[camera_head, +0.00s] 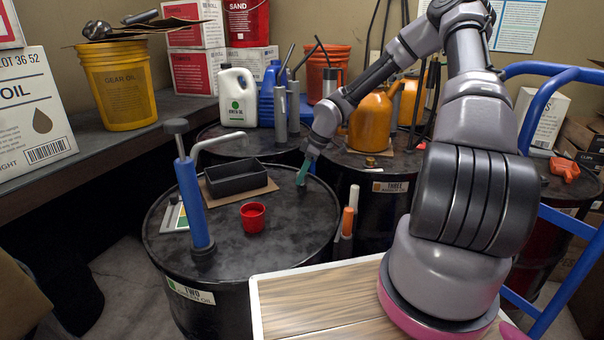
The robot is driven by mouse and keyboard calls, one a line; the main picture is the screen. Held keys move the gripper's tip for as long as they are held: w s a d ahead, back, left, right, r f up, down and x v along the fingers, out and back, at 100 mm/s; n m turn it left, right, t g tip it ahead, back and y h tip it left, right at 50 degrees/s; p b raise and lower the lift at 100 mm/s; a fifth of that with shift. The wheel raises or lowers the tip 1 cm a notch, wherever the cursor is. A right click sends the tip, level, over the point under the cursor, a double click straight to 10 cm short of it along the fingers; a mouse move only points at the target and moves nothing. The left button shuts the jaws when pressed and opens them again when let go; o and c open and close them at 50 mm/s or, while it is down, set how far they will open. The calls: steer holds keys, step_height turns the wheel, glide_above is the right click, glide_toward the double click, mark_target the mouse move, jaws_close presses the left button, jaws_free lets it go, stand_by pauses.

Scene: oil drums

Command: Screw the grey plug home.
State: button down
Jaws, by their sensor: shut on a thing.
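My gripper (302,175), with teal fingers, points down at the right rear of the black top of the drum marked TWO (330,212). It is shut on a small grey thing at the drum top, which I take to be the grey plug (301,184). The fingers hide most of the plug, and I cannot tell how deep it sits or whether it is tilted. A blue hand pump (190,200) with a grey spout stands upright on the left of the same drum.
A black tray (236,181) on cardboard and a red cup (253,217) stand left of my gripper on the drum. Drum THREE (385,205) stands behind right, with an orange jug (371,122). White and blue jugs stand on the drum behind. A wooden board (320,300) is in front.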

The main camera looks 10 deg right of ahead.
steer(key=shift+f, duration=0.35)
steer(key=shift+f, duration=0.4)
stand_by(0.8)
steer(key=m, duration=0.2)
steer(key=shift+a+m+t+h, duration=0.1)
steer(key=shift+m+t+h, duration=0.2)
steer(key=shift+m+t, duration=0.1)
steer(key=shift+m+t+h, duration=0.4)
steer(key=shift+m+t, duration=0.1)
steer(key=shift+m, duration=1.2)
steer(key=shift+m+h, duration=0.4)
steer(key=shift+m, duration=0.6)
steer(key=m+h, duration=0.1)
steer(key=m, duration=0.2)
steer(key=shift+t, duration=0.4)
steer(key=shift+m+h, duration=0.3)
steer(key=shift+m, duration=0.4)
